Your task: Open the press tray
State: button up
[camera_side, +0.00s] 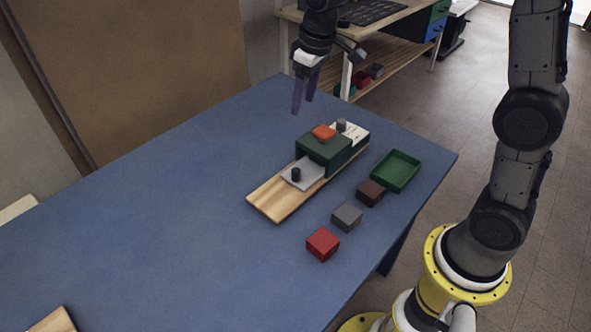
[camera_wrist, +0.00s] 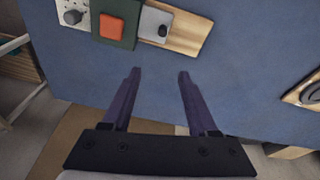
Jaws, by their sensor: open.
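The press stands on a wooden board (camera_side: 269,205) on the blue table. It has a dark green block (camera_side: 314,150) with an orange-red top piece (camera_side: 324,132). A grey tray plate (camera_side: 311,174) with a black knob (camera_side: 296,174) sticks out of the block's near-left side. A white plate with a grey knob (camera_side: 341,125) lies at the far end. In the wrist view the tray plate (camera_wrist: 149,26) and its knob (camera_wrist: 163,31) lie ahead of the fingers. My gripper (camera_side: 304,108) is open and empty, above the table, left of the press and apart from it. It also shows in the wrist view (camera_wrist: 159,72).
A green tray (camera_side: 395,170), a brown block (camera_side: 370,193), a grey block (camera_side: 346,217) and a red block (camera_side: 323,244) lie to the right of the board. The table's left and middle (camera_side: 150,220) is clear. A wooden piece (camera_side: 54,321) is at the near-left corner.

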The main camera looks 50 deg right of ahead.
jog(key=g, duration=0.2)
send_over(295, 170)
notch_tip(295, 170, down, 9)
notch_tip(295, 170, down, 14)
jog(key=shift+d+f, duration=0.1)
jog(key=shift+f, duration=0.1)
grip_shut()
dwell(1.4)
